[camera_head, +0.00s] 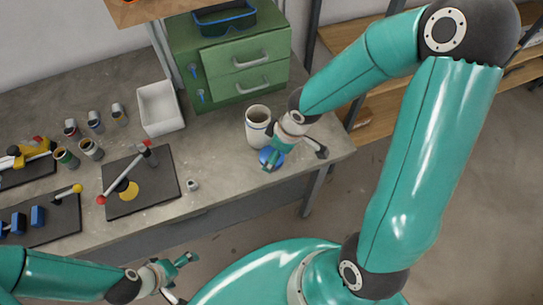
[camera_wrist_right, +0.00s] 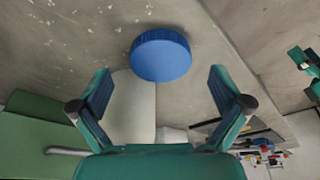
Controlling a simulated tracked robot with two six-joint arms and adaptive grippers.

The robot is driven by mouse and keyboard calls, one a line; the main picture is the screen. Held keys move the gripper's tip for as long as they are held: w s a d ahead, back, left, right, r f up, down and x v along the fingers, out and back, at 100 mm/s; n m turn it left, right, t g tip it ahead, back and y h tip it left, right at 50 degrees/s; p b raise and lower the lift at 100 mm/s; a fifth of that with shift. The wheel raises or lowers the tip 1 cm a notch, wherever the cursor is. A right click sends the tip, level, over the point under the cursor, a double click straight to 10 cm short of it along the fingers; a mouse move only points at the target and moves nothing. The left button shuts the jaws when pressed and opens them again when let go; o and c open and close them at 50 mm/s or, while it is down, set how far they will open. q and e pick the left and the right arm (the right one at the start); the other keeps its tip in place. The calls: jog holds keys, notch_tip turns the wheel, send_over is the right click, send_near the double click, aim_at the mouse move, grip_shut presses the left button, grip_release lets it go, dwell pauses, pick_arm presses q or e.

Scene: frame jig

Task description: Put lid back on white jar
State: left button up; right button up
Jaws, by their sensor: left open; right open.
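The white jar (camera_head: 257,129) stands upright on the grey bench, its top open, with a dark stripe near the rim. In the right wrist view a plain white shape (camera_wrist_right: 132,108), apparently the jar, shows behind the left finger. The round blue lid (camera_head: 270,158) lies on the bench in front of the jar, partly hidden by my right gripper (camera_head: 294,157). In the right wrist view the lid (camera_wrist_right: 160,54) is centred ahead of the open fingers (camera_wrist_right: 160,78), with no visible contact. My left gripper (camera_head: 182,277) is open and empty, off the bench's front edge.
A green drawer cabinet (camera_head: 239,83) stands behind the jar, with a white bin (camera_head: 160,108) left of it. A dark board with a red-tipped lever (camera_head: 140,190), small cups (camera_head: 90,147) and a small pale part (camera_head: 193,185) lie left. The bench's right edge is near the lid.

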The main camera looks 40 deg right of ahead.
jog(key=shift+b+x, duration=0.35)
jog(key=shift+x, duration=0.7)
jog(key=shift+r, duration=0.1)
jog(key=c, duration=0.8)
jog(key=shift+o, duration=0.2)
jog(key=shift+r+p, duration=0.6)
jog(key=shift+r, duration=0.25)
notch_tip(320, 180, up, 7)
jog(key=p, duration=0.2)
jog(key=shift+p, duration=0.35)
notch_tip(320, 180, up, 11)
jog(key=shift+r, duration=0.15)
